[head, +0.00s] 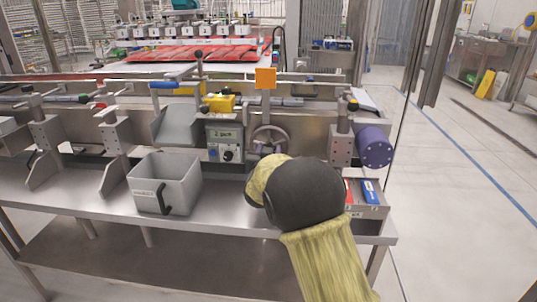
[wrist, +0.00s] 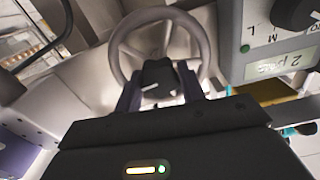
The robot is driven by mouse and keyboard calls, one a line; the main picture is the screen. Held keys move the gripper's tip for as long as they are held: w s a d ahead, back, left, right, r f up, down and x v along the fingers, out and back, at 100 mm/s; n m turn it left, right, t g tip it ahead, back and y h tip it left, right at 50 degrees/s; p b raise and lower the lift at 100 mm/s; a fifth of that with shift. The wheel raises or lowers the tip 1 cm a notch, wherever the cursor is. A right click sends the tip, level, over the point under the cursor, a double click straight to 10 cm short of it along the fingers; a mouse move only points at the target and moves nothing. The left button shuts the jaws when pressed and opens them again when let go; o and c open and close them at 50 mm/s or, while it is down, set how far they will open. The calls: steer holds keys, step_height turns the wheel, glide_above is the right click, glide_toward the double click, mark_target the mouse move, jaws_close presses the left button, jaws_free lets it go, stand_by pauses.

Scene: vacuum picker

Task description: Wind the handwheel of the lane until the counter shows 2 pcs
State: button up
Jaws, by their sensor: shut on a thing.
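The grey handwheel (head: 271,128) stands upright behind my arm in the head view, its lower part hidden. In the wrist view the handwheel (wrist: 117,62) shows as a ring above my gripper. My gripper (wrist: 158,88) has its two fingers on either side of a dark knob (wrist: 157,74) on the wheel and is shut on it. The counter box (head: 225,141) is just left of the wheel in the head view, and its display appears to read 2 pcs. In the wrist view the counter display (wrist: 281,64) is tilted, partly cropped, and shows a 2.
A grey bin (head: 165,184) stands on the steel bench left of the wheel. A purple cylinder (head: 374,147) is at the right end. An orange square (head: 265,78) rises above the wheel. A small tray with red and blue items (head: 369,190) lies right of my arm.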

steer(key=shift+m, duration=0.6)
steer(key=o, duration=1)
steer(key=shift+c, duration=0.2)
steer(key=shift+s, duration=0.1)
steer(key=s+p, duration=0.2)
steer(key=s, duration=1.5)
steer(key=shift+s+a, duration=0.15)
steer(key=shift+a, duration=0.15)
